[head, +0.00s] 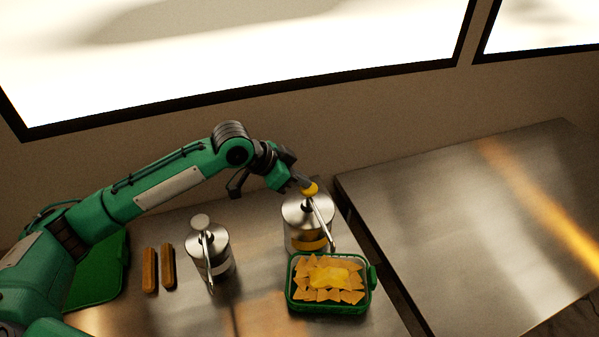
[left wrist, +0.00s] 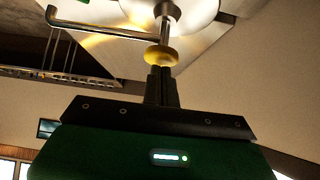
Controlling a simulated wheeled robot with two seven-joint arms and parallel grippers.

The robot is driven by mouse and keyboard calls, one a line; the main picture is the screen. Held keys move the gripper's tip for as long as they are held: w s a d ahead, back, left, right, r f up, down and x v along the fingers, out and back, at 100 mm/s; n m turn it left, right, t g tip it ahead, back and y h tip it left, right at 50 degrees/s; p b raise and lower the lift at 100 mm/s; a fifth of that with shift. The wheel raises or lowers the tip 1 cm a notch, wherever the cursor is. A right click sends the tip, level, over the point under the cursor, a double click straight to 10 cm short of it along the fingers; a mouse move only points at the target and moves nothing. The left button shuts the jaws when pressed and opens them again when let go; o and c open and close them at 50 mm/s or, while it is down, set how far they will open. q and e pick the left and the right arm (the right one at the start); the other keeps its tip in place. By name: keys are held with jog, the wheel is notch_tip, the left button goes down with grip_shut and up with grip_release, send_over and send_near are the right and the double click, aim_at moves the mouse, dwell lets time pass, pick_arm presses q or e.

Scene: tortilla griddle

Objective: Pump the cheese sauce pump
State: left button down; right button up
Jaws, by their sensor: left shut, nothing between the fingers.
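The cheese sauce pump is a steel canister (head: 305,233) with a yellow label and a yellow knob (head: 311,188) on top. Its spout slants down to the right, over a green container (head: 368,292) of chips with yellow sauce on them. My left gripper (head: 304,181) is shut and empty, with its fingertips at the yellow knob. In the left wrist view the shut fingers (left wrist: 160,86) point at the yellow knob (left wrist: 161,56), touching or almost touching it. The spout (left wrist: 95,29) also shows there. My right gripper is in neither view.
A second steel pump canister (head: 209,252) with a pale knob stands to the left. Two brown bars (head: 159,269) and a green lid-like piece (head: 100,275) lie farther left. A bare steel table (head: 460,220) is at the right, across a gap.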

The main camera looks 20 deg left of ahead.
pick_arm(q)
jog(key=shift+f, duration=0.35)
notch_tip(320, 180, down, 2)
jog(key=shift+s, duration=0.1)
jog(key=shift+f, duration=0.15)
